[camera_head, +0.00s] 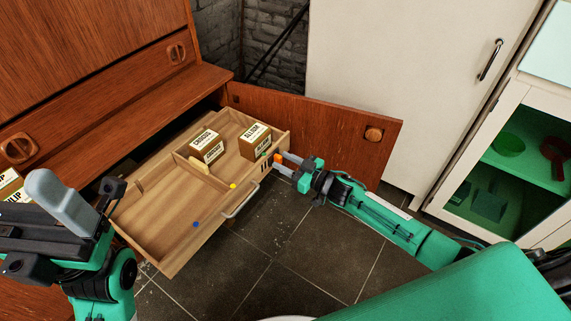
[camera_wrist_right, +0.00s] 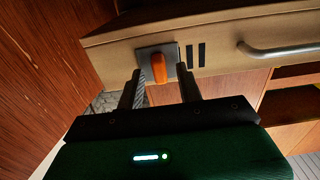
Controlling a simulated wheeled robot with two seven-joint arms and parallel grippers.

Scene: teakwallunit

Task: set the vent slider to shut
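The vent slider is an orange knob (camera_head: 278,158) on the front of the pulled-out drawer, at its far right end. In the right wrist view the orange knob (camera_wrist_right: 158,68) stands on a grey plate (camera_wrist_right: 172,56), with dark vent slots (camera_wrist_right: 196,55) showing uncovered to its right. My right gripper (camera_head: 284,163) is at the drawer front; in the wrist view its two fingers (camera_wrist_right: 160,88) are apart, one on each side of the knob, with gaps visible. My left gripper (camera_head: 88,203) is at the lower left, away from the slider; its finger opening is unclear.
The wooden drawer (camera_head: 152,238) holds small boxes (camera_head: 207,146) and has a metal handle (camera_head: 241,200) left of the slider. An open wooden door (camera_head: 335,130) stands behind my right gripper. A white cabinet (camera_head: 390,75) is at the back. The tiled floor in front is clear.

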